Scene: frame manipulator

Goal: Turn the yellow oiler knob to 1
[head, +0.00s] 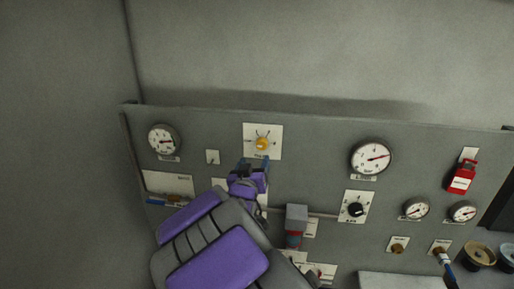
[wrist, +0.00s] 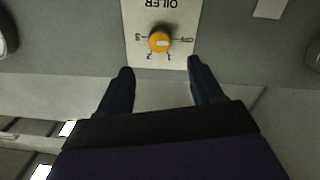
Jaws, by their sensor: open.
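The yellow oiler knob (head: 262,143) sits on a white label plate (head: 275,132) on the grey panel. In the wrist view the knob (wrist: 158,41) shows upside down under the word OILER, with scale marks around it. My gripper (head: 253,165) is just below the plate in the head view. In the wrist view its two dark fingers (wrist: 160,72) are spread apart and empty. The knob lies beyond the fingertips, roughly between them, and appears untouched. Which mark the knob points to is too small to tell.
A grey and red box (head: 296,218) and a black knob (head: 355,209) are to the right. Gauges (head: 371,157) and a red device (head: 462,177) are farther right. The panel around the knob is flat.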

